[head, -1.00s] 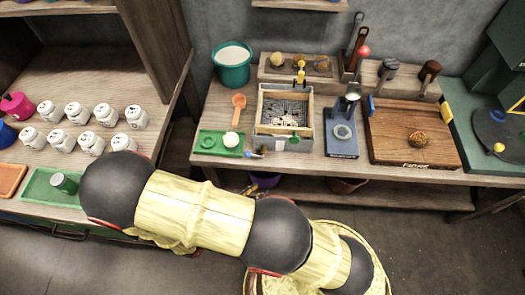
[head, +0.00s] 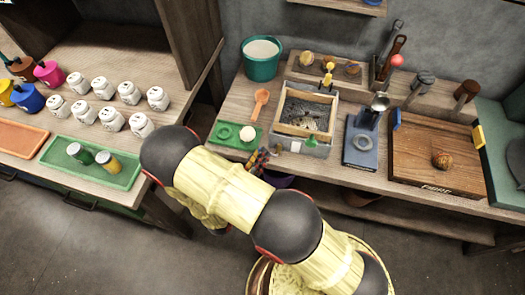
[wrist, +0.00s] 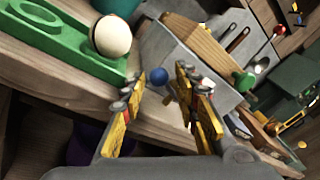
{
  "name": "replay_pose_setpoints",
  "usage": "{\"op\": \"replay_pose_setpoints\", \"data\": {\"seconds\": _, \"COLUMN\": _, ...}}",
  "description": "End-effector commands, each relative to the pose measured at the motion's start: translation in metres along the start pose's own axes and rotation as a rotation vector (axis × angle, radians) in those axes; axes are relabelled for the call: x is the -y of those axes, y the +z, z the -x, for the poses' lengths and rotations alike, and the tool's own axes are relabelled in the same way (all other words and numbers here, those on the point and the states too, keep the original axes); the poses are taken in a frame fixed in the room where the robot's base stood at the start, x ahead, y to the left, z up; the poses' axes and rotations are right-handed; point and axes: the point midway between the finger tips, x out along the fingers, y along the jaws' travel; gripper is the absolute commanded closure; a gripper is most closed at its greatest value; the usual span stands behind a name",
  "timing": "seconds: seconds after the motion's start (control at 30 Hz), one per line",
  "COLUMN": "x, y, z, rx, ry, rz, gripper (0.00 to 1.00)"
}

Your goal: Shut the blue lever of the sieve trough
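The sieve trough (head: 318,148) is a grey box with a wooden frame on the bench, with grey grainy material inside. Its grey wall also shows in the wrist view (wrist: 167,50). The blue lever's round knob (wrist: 157,76) stands out at the trough's near left corner. My gripper (wrist: 160,92) is open, with one yellow finger on each side of the knob in the picture. I cannot tell whether the knob is between the fingertips or just beyond them. In the head view my gripper (head: 259,161) is at the bench's front edge, and the lever is hard to make out.
A green tray (head: 222,143) with a pale ball (head: 248,133) sits close left of the trough. A green knob (head: 311,141) is on the trough's front. A blue stand (head: 361,152) and a wooden board (head: 420,174) are to the right. A teal bucket (head: 262,68) stands behind.

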Motion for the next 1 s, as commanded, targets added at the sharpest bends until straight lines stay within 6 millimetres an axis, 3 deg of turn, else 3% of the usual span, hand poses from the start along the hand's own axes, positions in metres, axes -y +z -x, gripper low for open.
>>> {"op": "replay_pose_setpoints", "data": {"seconds": 0.23, "x": 0.0, "y": -0.001, "z": -0.026, "rx": -0.002, "ry": 0.0, "rz": -0.001, "gripper": 0.69}}
{"op": "replay_pose_setpoints", "data": {"seconds": 0.6, "x": 0.0, "y": 0.0, "z": -0.03, "rx": -0.001, "ry": 0.0, "rz": -0.001, "gripper": 0.69}}
{"op": "replay_pose_setpoints", "data": {"seconds": 1.0, "x": 0.0, "y": -0.001, "z": -0.03, "rx": -0.001, "ry": 0.001, "rz": -0.001, "gripper": 0.92}}
